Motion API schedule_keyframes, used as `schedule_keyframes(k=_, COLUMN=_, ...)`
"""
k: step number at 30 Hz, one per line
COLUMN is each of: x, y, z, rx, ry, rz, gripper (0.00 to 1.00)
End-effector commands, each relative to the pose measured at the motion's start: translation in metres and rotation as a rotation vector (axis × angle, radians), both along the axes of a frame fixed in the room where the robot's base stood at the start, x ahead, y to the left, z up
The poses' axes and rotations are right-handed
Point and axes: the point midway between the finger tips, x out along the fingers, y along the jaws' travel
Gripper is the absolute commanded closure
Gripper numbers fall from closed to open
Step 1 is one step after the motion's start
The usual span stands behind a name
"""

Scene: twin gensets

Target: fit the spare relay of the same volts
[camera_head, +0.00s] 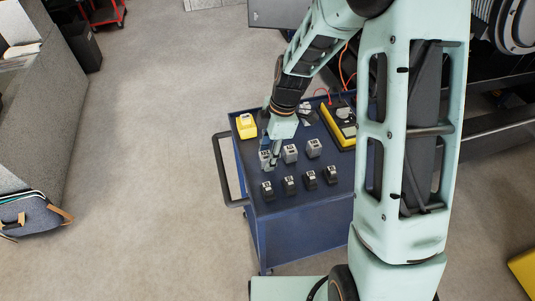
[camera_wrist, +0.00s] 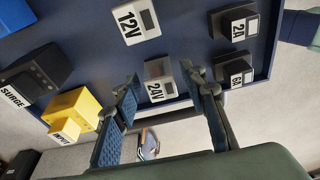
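A light grey relay block marked 24V (camera_wrist: 158,88) stands on the blue cart (camera_wrist: 85,25) near its edge, between my fingertips in the wrist view. A similar block marked 12V (camera_wrist: 137,22) stands beside it. In the head view three grey blocks stand in a row: the left one (camera_head: 264,158) is partly behind my fingers, with a middle one (camera_head: 290,154) and a right one (camera_head: 313,148). My gripper (camera_head: 268,156) is open, one finger on each side of the 24V block (camera_wrist: 162,80). Contact cannot be told.
Black blocks marked 2A (camera_wrist: 235,24) and 6A (camera_wrist: 234,73) stand on one side. A yellow INPUT block (camera_wrist: 72,112) and a dark SURGE block (camera_wrist: 38,72) stand on the other. A yellow meter (camera_head: 340,120) lies at the back. The cart handle (camera_head: 226,170) sticks out left.

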Motion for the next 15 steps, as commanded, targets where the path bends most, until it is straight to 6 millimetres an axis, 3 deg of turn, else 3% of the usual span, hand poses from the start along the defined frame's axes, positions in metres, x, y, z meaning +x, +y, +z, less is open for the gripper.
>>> schedule_keyframes(k=1, x=0.0001, y=0.0001, z=0.0002, rx=0.000, ry=0.000, rz=0.000, gripper=0.61)
schedule_keyframes(k=12, x=-0.0001, y=0.0003, z=0.0002, rx=0.000, ry=0.000, rz=0.001, gripper=1.00)
schedule_keyframes(k=15, x=0.0000, y=0.0003, z=0.0006, rx=0.000, ry=0.000, rz=0.001, gripper=1.00)
